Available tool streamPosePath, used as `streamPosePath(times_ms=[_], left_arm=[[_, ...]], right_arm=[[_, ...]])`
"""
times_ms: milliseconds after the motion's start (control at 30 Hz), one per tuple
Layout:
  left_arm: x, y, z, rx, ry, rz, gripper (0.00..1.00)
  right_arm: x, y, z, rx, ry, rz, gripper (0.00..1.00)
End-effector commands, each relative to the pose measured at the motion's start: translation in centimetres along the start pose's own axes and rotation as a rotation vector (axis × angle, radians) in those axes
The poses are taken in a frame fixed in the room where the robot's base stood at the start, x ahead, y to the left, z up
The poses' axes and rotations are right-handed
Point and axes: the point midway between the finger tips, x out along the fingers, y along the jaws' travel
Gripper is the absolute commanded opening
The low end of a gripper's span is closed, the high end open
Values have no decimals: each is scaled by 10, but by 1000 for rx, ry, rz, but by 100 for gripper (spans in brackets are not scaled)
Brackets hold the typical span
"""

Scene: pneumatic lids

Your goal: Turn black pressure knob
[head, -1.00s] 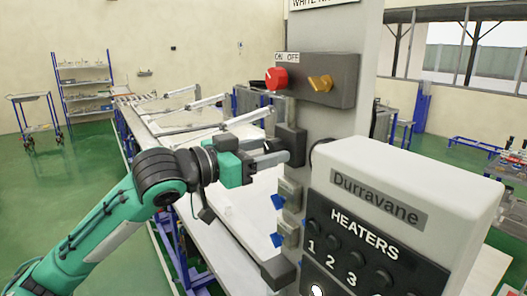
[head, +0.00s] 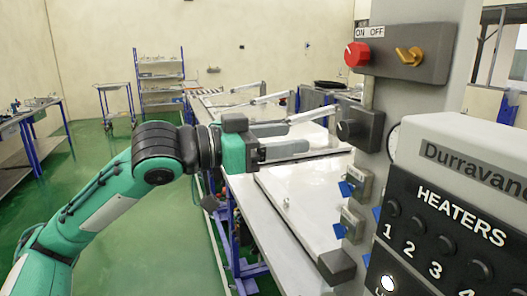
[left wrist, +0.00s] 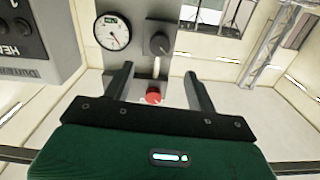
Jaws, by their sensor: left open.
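The black pressure knob (head: 347,130) sticks out from a dark box on the grey column in the head view. It also shows in the left wrist view (left wrist: 158,44), beside a round white gauge (left wrist: 112,32). My left gripper (head: 308,137) is open and empty, its two fingers pointing toward the column. The fingertips are left of the knob, apart from it. In the left wrist view the open fingers (left wrist: 158,78) show below the black knob in the picture, with the red knob (left wrist: 153,96) between them. My right gripper is not in view.
A red knob (head: 357,54) and a yellow switch (head: 409,56) sit on a box above the black knob. The heaters panel (head: 450,220) stands to the right. A long white table (head: 290,200) runs behind.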

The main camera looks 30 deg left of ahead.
Motion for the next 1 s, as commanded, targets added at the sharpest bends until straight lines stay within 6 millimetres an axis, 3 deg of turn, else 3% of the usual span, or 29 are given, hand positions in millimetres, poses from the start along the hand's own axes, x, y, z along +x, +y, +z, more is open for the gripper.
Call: streamPosePath(times_ms=[333,1000], left_arm=[[-29,0,2,1,-1,-1,57],[-31,-2,0,-4,2,-2,57]], right_arm=[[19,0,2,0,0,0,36],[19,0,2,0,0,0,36]])
